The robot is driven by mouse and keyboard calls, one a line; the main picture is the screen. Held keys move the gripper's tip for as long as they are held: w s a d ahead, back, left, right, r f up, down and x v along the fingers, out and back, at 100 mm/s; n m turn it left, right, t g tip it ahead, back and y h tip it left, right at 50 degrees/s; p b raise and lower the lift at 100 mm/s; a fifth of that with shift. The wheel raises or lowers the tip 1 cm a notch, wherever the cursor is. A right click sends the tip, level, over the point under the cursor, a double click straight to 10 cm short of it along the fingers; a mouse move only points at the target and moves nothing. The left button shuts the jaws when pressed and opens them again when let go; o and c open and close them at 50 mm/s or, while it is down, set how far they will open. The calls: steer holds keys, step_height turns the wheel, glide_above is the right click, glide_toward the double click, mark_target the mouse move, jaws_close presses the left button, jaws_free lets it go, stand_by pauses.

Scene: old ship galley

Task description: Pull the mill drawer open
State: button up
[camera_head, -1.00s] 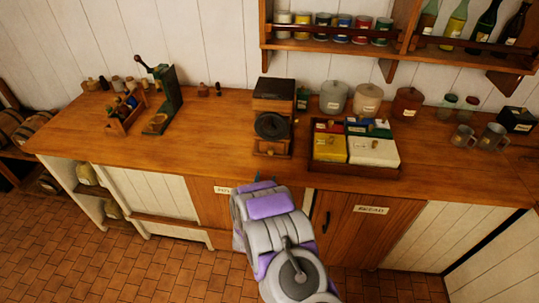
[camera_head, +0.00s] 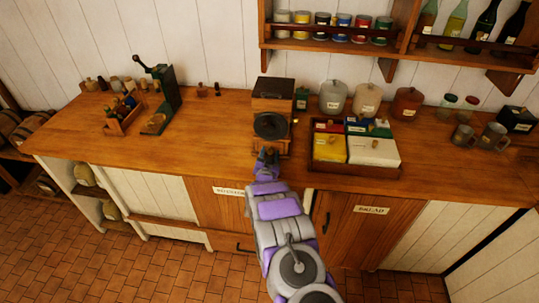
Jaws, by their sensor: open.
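The mill (camera_head: 273,97) is a brown wooden box with a dark round wheel (camera_head: 270,126) on its front, standing on the counter against the back wall. Its lower front, where the drawer was visible a second ago, is now mostly hidden behind my gripper (camera_head: 266,156). My gripper is open and sits right in front of the mill's base, just above the counter. I cannot tell whether its fingers touch the drawer or its knob. No pulled-out drawer shows.
A wooden tray (camera_head: 333,170) of colored boxes stands close to the right of the mill. Canisters (camera_head: 333,97) stand behind it. A green hand-cranked device (camera_head: 166,92) and a small bottle crate (camera_head: 124,116) stand at left. The counter (camera_head: 205,140) left of the mill is clear.

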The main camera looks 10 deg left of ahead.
steer(key=shift+w, duration=0.3)
jaws_close()
stand_by(0.5)
